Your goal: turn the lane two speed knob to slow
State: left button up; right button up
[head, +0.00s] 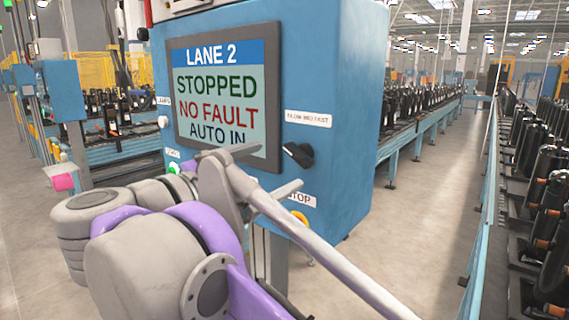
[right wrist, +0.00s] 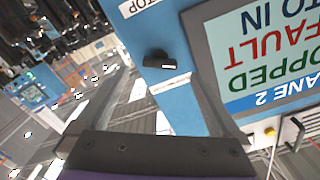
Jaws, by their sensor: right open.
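The speed knob (head: 299,154) is black and sits on the right part of the blue lane 2 control box (head: 345,75), under a white SLOW MED FAST label (head: 309,119). In the right wrist view the knob (right wrist: 157,58) appears upside down, between the fingers, with a small white mark on it. I cannot tell for certain which setting it points to. My right gripper (head: 270,170) is open and empty, in front of the box and just left of the knob in the head view. No contact with the knob is visible. My left gripper is not in view.
The screen (head: 218,100) reads LANE 2, STOPPED, NO FAULT, AUTO IN. A green button (head: 174,168) is at lower left. Conveyors of dark compressors (head: 545,200) stand at right.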

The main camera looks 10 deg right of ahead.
jog(key=v, duration=0.5)
jog(key=shift+s+a, duration=0.1)
jog(key=shift+a, duration=0.05)
jog(key=w+f+n+t+y, duration=0.1)
jog(key=w+n+t+y, duration=0.55)
jog(key=w+t, duration=0.3)
notch_tip(320, 180, down, 16)
jog(key=a+n+g+y, duration=0.2)
jog(key=n+g+y, duration=0.1)
jog(key=n+y, duration=0.85)
jog(key=s+d+f+g+h, duration=0.1)
jog(key=s+d+f+g, duration=0.3)
jog(key=s+f, duration=0.3)
jog(key=s+d+f+m+g+h, duration=0.1)
jog(key=s+d+f+g, duration=0.2)
jog(key=f, duration=1.3)
jog(key=s+d+f+g+h, duration=0.1)
jog(key=s+d+f+g, duration=0.3)
jog(key=s+d+f, duration=0.5)
notch_tip(320, 180, down, 3)
jog(key=shift+s+m+g+h, duration=0.35)
jog(key=shift+s+m+h, duration=0.05)
jog(key=shift+s, duration=0.7)
